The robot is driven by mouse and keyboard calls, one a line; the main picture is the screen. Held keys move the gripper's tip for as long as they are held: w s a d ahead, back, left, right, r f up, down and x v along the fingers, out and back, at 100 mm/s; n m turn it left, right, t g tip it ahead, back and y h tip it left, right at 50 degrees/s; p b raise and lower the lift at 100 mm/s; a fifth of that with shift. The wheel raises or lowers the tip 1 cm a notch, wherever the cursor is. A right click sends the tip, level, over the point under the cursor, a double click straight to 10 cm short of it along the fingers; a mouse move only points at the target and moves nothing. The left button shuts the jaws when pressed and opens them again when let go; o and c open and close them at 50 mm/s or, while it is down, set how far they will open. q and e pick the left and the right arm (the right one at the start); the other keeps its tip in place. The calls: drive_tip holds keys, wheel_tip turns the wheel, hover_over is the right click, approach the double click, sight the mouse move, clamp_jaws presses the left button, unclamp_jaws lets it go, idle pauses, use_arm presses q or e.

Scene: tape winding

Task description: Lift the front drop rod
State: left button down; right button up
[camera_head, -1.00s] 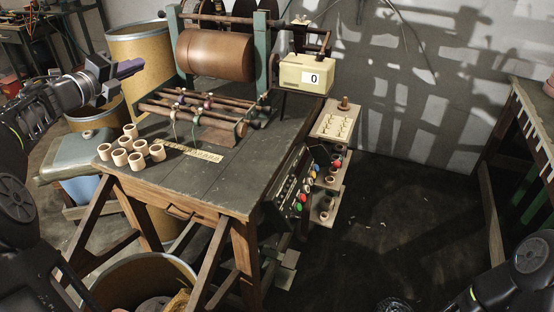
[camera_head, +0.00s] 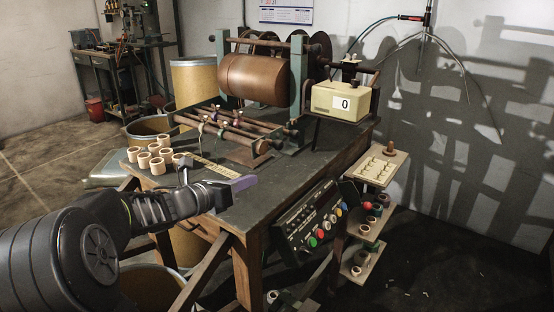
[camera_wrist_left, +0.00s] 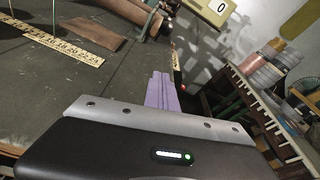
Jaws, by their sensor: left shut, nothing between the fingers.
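The winding machine's long brown rods lie low across the front of its copper drum (camera_head: 253,78). The front rod (camera_head: 226,133) runs from the back left down to the right, at the edge nearest the bench top. My left gripper (camera_head: 240,184), with purple fingers, is shut and empty above the front part of the bench, nearer to me than the rods and apart from them. In the left wrist view, its shut purple fingers (camera_wrist_left: 162,92) point forward over the dark bench. My right gripper is out of view.
Several pale cups (camera_head: 158,166) stand on the bench's left side, beside a yellow ruler (camera_head: 207,164). A cream counter box (camera_head: 341,101) reading 0 stands at the right. A control panel (camera_head: 312,220) with coloured buttons hangs on the bench's right side, near a shelf (camera_head: 379,167).

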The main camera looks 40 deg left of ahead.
use_arm(q)
drive_tip(key=shift+w, duration=0.15)
drive_tip(key=x, duration=0.9)
drive_tip(key=w+r, duration=0.1)
drive_tip(key=w+r+p, duration=0.1)
drive_tip(key=shift+a+r, duration=0.35)
drive_tip(key=shift+a, duration=0.05)
drive_tip(key=shift+w+a+r, duration=0.15)
drive_tip(key=shift+w+r, duration=0.05)
drive_tip(key=shift+r, duration=0.1)
drive_tip(key=shift+r, duration=0.1)
